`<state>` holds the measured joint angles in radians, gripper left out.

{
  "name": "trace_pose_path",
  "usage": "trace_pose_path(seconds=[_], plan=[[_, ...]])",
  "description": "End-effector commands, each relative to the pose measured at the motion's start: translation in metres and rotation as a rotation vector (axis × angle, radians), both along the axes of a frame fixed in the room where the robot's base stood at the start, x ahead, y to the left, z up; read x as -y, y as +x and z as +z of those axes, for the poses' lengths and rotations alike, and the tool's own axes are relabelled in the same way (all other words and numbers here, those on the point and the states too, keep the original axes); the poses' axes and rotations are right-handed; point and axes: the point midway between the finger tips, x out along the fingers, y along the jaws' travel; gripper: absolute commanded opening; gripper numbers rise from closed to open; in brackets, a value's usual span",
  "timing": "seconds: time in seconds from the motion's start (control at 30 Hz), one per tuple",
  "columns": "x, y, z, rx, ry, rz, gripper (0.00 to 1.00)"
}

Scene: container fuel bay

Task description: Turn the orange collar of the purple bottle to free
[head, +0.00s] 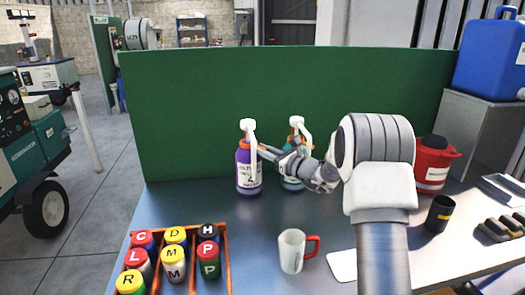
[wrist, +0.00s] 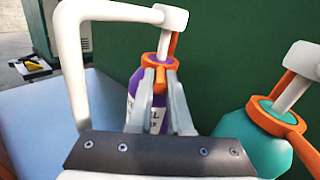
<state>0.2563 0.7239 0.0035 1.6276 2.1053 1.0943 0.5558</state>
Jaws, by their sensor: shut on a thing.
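The purple bottle (head: 249,172) stands upright on the grey bench with a white pump head on top. In the wrist view the purple bottle (wrist: 134,106) is partly hidden behind my fingers. Its orange collar (wrist: 160,60) sits under the white pump stem, with an orange tab reaching toward me. My gripper (wrist: 158,80) is shut on the orange collar's tab. In the head view my gripper (head: 264,150) reaches in from the right at collar height. A teal bottle (head: 291,182) with its own orange collar (wrist: 275,117) stands just to the right.
A green panel (head: 300,80) stands behind the bottles. A white mug with a red handle (head: 291,250) and an orange crate of lettered cans (head: 228,270) are nearer the front. A red container (head: 433,165) and a black cup (head: 440,212) stand to the right.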

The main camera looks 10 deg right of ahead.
Motion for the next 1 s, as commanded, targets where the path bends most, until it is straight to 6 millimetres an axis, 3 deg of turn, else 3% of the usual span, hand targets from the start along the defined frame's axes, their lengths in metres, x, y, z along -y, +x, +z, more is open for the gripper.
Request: trace_pose_path(seconds=[0.17,0.2,0.33,0.73,1.0], plan=[[0.000,0.000,0.000,0.000,-0.001,-0.001,0.00],[0.000,0.000,0.000,0.000,-0.001,-0.001,0.23],[0.000,0.000,0.000,0.000,-0.001,-0.001,0.46],[0.004,-0.005,0.000,0.000,-0.001,-0.003,0.47],[0.035,-0.047,0.001,0.000,0.000,-0.006,0.47]])
